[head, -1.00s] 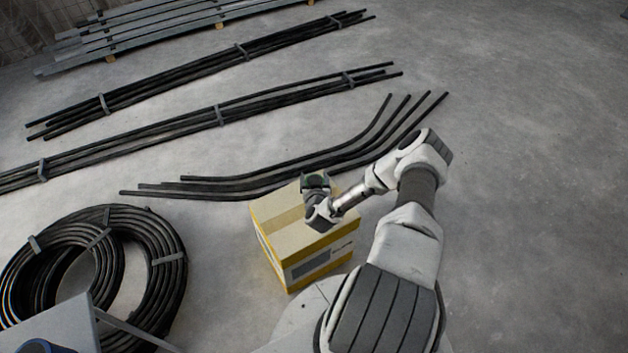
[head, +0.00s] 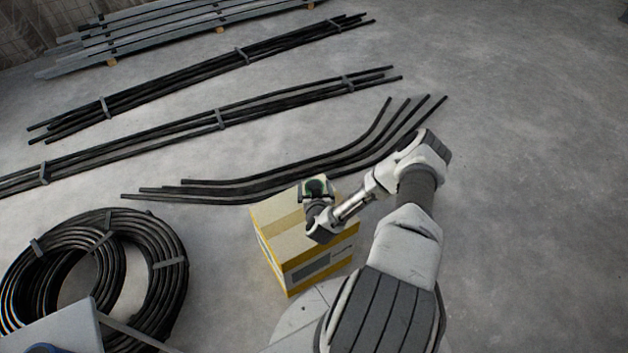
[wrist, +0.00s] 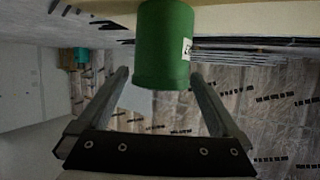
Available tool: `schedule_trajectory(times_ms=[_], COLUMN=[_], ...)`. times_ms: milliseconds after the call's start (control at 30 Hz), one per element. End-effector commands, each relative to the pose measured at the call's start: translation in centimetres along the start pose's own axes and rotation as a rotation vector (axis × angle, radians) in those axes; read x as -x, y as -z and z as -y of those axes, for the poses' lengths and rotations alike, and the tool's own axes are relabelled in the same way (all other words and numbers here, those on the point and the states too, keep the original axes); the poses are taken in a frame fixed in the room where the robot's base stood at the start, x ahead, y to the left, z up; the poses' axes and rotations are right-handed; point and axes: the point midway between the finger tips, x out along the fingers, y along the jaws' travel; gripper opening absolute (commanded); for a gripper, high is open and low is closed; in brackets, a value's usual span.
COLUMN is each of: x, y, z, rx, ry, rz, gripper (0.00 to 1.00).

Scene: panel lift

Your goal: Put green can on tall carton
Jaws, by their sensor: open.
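The tall carton (head: 276,213), cream with yellow edges and a printed label, stands on the floor below my gripper in the head view. The green can (wrist: 165,45) with a small white label shows in the wrist view, which appears upside down. Its far end meets a pale cream surface that looks like the carton top (wrist: 225,18). My gripper (wrist: 160,77) is open, with one finger on each side of the can's near end and visible gaps. In the head view my gripper (head: 316,193) is over the carton's far part and hides most of the can.
Black bent rods (head: 240,187) lie on the floor just behind the carton. A black hose coil (head: 165,262) lies to the left. Pipe bundles (head: 220,118) lie farther back. The floor at right is clear.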

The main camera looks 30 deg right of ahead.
Motion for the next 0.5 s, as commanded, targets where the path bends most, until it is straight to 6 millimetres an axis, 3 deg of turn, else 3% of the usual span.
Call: schedule_trajectory(times_ms=[200,500], x=[5.2,8.8], y=[0.4,0.1], z=[0.1,0.0], rx=[0.002,0.001], ry=[0.003,0.001], rz=[0.003,0.002], gripper=[1.0,1.0])
